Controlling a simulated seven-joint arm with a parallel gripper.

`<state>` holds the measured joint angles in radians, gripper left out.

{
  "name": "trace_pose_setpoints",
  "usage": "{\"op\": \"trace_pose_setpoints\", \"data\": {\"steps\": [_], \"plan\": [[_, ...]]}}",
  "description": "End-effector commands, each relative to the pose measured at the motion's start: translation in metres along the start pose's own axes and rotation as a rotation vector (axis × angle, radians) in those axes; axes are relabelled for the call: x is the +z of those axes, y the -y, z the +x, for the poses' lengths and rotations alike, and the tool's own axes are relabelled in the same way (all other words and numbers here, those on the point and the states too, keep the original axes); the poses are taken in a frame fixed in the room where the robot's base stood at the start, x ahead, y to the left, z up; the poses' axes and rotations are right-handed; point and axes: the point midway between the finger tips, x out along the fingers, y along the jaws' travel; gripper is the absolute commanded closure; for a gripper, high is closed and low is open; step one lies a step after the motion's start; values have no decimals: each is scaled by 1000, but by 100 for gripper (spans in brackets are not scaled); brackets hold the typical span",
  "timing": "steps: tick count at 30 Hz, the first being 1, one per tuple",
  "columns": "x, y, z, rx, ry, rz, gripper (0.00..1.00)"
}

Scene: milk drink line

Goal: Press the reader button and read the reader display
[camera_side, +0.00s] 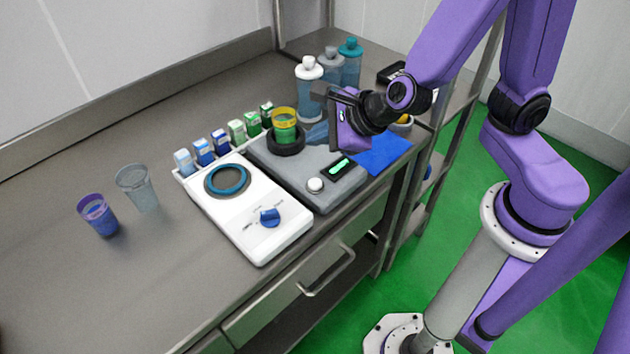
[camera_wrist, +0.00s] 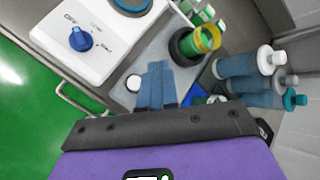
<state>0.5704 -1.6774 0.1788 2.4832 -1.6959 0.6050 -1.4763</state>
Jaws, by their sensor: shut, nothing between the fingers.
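The grey reader (camera_side: 283,173) sits on the steel counter. On its front are a round white button (camera_side: 315,185) and a small black display (camera_side: 339,168) lit green, with no legible text. A green cup with a yellow rim (camera_side: 284,125) stands in the reader's black ring. My gripper (camera_side: 312,137) is shut and empty above the back of the reader, apart from the button. In the wrist view, the blue fingers of my gripper (camera_wrist: 159,68) are together, and the white button (camera_wrist: 133,83) shows just left of them. The display is not visible there.
A white device with a blue knob (camera_side: 270,217) stands left of the reader. Small cartons (camera_side: 221,142) line the back, and several bottles (camera_side: 309,88) stand behind my gripper. A purple cup (camera_side: 98,214) and a clear cup (camera_side: 137,187) are at left. A blue mat (camera_side: 384,154) lies right.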

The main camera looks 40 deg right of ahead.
Motion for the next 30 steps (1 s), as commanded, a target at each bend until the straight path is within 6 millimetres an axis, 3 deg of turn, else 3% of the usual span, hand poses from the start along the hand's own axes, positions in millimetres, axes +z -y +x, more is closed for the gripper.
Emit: {"op": "trace_pose_setpoints", "data": {"steps": [14, 30], "plan": [[-2, -2, 4, -1, -1, -6, 100], [-33, -32, 44, 1, -3, -6, 100]]}}
